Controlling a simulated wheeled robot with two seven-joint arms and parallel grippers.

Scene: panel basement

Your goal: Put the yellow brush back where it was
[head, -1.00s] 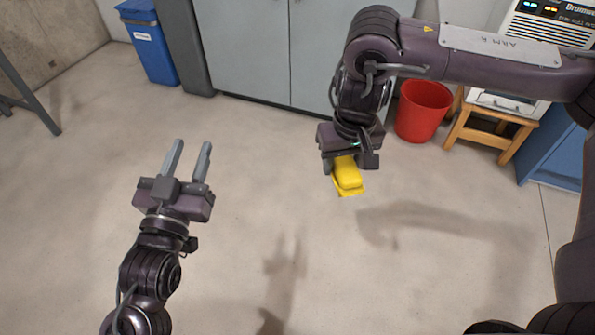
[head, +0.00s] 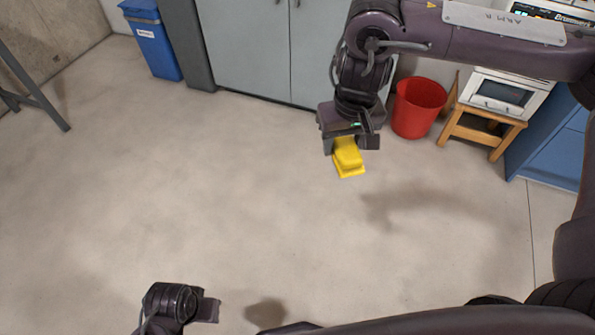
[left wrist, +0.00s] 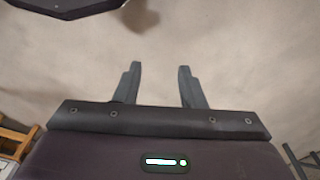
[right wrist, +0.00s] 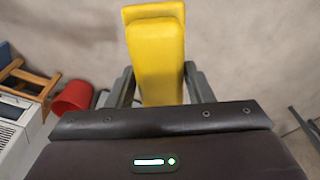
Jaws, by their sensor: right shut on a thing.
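The yellow brush (head: 347,158) is held in my right gripper (head: 349,143), hanging below it above the floor in the head view. In the right wrist view the brush (right wrist: 157,60) stands out between the two fingers, which close on its sides. My left gripper (left wrist: 158,85) is open and empty in the left wrist view, with bare floor beyond its fingers.
A red bucket (head: 418,108) stands right of my right gripper, beside a wooden stool (head: 482,128) bearing a white appliance (head: 503,95). Grey cabinets (head: 255,55) and a blue bin (head: 152,42) line the back. A blue cabinet (head: 552,150) is at right. The middle floor is clear.

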